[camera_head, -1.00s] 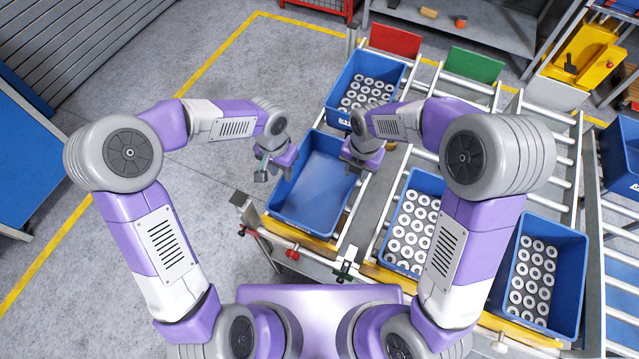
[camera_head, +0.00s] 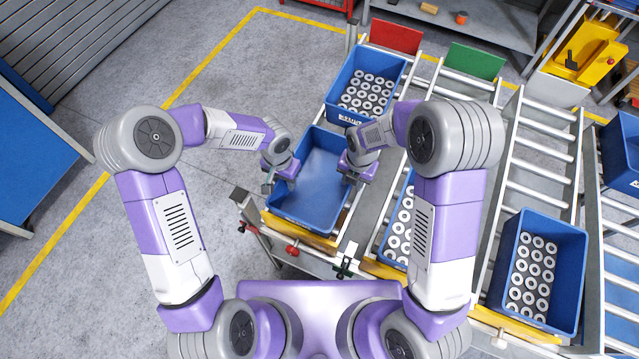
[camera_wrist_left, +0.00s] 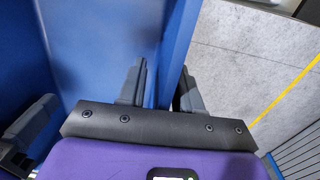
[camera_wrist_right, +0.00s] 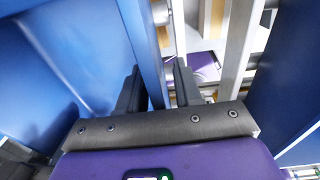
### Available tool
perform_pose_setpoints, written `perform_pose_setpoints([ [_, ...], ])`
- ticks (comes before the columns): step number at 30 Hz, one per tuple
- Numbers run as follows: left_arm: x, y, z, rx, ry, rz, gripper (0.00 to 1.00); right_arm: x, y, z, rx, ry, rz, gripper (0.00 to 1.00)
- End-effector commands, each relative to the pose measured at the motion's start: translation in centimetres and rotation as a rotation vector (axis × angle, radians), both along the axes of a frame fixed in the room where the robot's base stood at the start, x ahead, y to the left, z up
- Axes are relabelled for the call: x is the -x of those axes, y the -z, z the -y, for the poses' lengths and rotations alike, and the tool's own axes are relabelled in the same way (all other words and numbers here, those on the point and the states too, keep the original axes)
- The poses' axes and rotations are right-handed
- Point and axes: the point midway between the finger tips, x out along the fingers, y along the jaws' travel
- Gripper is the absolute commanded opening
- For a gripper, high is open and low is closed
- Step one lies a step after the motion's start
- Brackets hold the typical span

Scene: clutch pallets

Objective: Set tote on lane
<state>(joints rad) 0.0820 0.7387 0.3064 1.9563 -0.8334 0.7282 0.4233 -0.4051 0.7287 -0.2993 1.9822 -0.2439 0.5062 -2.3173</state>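An empty blue tote (camera_head: 330,222) sits upright on the leftmost roller lane, its inside clear. My left gripper (camera_head: 281,180) is at the tote's left rim. In the left wrist view its fingers (camera_wrist_left: 162,88) are apart, on either side of the tote's wall (camera_wrist_left: 176,45). My right gripper (camera_head: 355,172) is at the right rim. In the right wrist view its fingers (camera_wrist_right: 160,88) are also apart and straddle the wall (camera_wrist_right: 141,40), with a small gap at the outer finger. Firm contact does not show on either side.
A blue tote of ring-shaped parts (camera_head: 352,112) stands right behind the empty one. Another filled tote (camera_head: 383,245) is on the lane to the right, partly hidden by my right arm. A third (camera_head: 501,285) stands farther right. Red (camera_head: 395,38) and green (camera_head: 474,62) plates mark the lane ends.

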Motion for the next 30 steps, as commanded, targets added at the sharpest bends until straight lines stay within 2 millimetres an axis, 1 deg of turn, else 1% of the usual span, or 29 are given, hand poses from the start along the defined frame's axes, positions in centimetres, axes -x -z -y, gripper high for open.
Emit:
perform_pose_setpoints([
  [2,0.0,0.0,0.0,0.0,0.0,0.0,0.34,0.0,0.0,0.0,0.0,0.0,0.0,0.34],
  [6,0.0,0.0,0.0,0.0,0.0,0.0,0.13,0.0,0.0,0.0,0.0,0.0,0.0,0.13],
  [9,0.0,0.0,0.0,0.0,0.0,0.0,0.0,0.0,0.0,0.0,0.0,0.0,0.0,0.0],
  [23,0.0,-0.1,0.0,0.0,0.0,0.0,0.0,0.0,-0.1,0.0,0.0,0.0,0.0,0.0],
  [30,0.0,-1.2,0.0,0.0,0.0,0.001,0.0,0.0,-1.2,0.0,0.0,-0.001,0.0,0.0],
])
